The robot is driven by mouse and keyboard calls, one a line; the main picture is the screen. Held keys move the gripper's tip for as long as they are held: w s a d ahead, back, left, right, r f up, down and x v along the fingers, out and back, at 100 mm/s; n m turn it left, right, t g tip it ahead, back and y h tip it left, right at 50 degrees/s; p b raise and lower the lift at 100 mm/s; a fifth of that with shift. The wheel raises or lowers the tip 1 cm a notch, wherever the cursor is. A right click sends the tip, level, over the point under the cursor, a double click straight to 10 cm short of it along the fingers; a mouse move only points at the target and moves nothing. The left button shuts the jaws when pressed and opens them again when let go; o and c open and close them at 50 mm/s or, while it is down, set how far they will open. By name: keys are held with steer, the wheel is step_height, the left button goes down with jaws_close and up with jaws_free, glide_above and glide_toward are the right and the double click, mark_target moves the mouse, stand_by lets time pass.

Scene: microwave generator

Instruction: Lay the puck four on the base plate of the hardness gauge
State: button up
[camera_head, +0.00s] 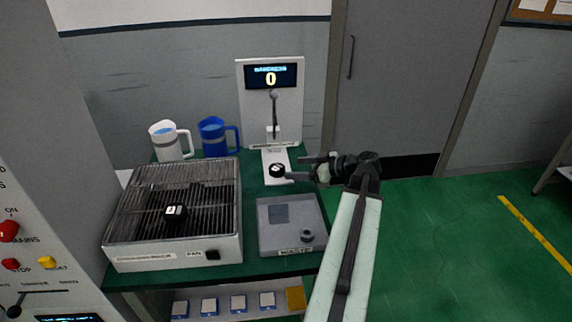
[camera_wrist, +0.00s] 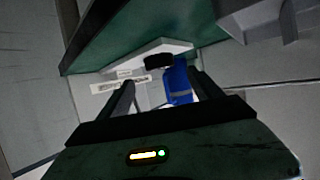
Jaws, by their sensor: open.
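The hardness gauge (camera_head: 298,103) is a white upright panel with a display reading 0 and a probe above its white base plate (camera_head: 272,154). A black puck (camera_head: 277,171) with a pale mark on top lies on the front part of the base plate; its number is too small to read. The puck (camera_wrist: 158,61) also shows in the wrist view, on the pale plate (camera_wrist: 150,49). My gripper (camera_head: 296,168) is open just right of the puck, its fingers pointing left. In the wrist view my gripper (camera_wrist: 160,80) is empty, the puck beyond its fingertips.
Another black puck (camera_head: 175,212) sits on the grilled fan box (camera_head: 222,246) at left. A grey box marked WASTE (camera_head: 270,241) stands in front of the gauge. A white mug (camera_head: 168,143) and a blue mug (camera_head: 214,137) stand left of the gauge. The space right of the bench is open floor.

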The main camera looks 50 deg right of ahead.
steer(key=p+v, duration=0.1)
steer(key=v, duration=0.4)
